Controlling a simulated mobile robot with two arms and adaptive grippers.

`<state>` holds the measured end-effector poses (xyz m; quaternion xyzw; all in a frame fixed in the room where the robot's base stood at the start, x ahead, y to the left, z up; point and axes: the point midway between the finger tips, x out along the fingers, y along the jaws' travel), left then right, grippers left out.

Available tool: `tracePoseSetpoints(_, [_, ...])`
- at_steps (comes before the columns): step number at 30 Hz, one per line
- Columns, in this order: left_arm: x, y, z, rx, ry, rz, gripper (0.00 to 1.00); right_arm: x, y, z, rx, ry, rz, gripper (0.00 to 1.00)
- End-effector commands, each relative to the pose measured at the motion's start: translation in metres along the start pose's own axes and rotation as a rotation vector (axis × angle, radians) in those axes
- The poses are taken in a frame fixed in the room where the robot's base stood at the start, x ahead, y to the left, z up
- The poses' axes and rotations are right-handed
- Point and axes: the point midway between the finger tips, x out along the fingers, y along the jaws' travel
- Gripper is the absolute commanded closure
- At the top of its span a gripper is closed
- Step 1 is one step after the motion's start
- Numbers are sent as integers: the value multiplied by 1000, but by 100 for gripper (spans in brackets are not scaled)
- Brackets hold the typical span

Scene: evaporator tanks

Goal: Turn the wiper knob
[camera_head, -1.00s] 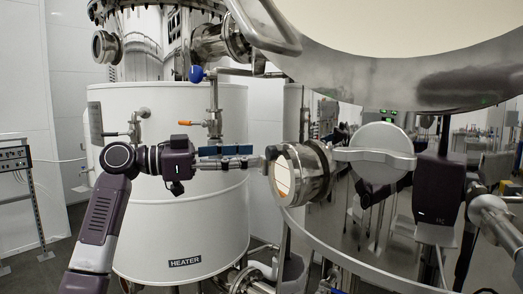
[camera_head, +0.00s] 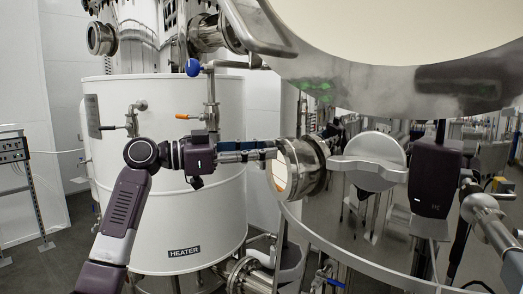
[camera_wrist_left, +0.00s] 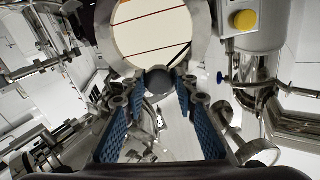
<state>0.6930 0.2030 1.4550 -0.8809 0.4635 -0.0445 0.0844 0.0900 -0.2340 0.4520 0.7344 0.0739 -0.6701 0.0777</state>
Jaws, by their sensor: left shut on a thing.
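The wiper knob (camera_wrist_left: 158,78) is a dark round knob at the lower rim of the sight glass (camera_wrist_left: 152,32) in the left wrist view. My left gripper (camera_wrist_left: 159,88) has its blue-padded fingers shut on the knob at their tips. In the head view, my left gripper (camera_head: 276,154) reaches rightwards to the edge of the sight glass (camera_head: 283,171); the knob itself is hard to make out there. My right gripper's dark body (camera_head: 434,184) is in front of the polished vessel at the right. Its fingers cannot be made out clearly.
A white heater tank (camera_head: 180,215) stands behind my left arm. A large polished vessel (camera_head: 380,85) overhangs the upper right. A grey round handle (camera_head: 374,160) lies between the sight glass and my right gripper. A blue ball handle (camera_head: 193,67) is on the pipework above.

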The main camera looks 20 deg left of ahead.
Motion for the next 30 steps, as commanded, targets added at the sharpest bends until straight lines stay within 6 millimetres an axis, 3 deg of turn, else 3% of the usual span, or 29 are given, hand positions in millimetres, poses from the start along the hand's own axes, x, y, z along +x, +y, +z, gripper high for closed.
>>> tracePoseSetpoints(14, [0, 1, 1, -106, 10, 0, 98, 2, 0, 0, 0, 0, 0, 100])
tracePoseSetpoints(30, [0, 1, 2, -582, 55, -9, 98, 5, 0, 1, 0, 0, 1, 100])
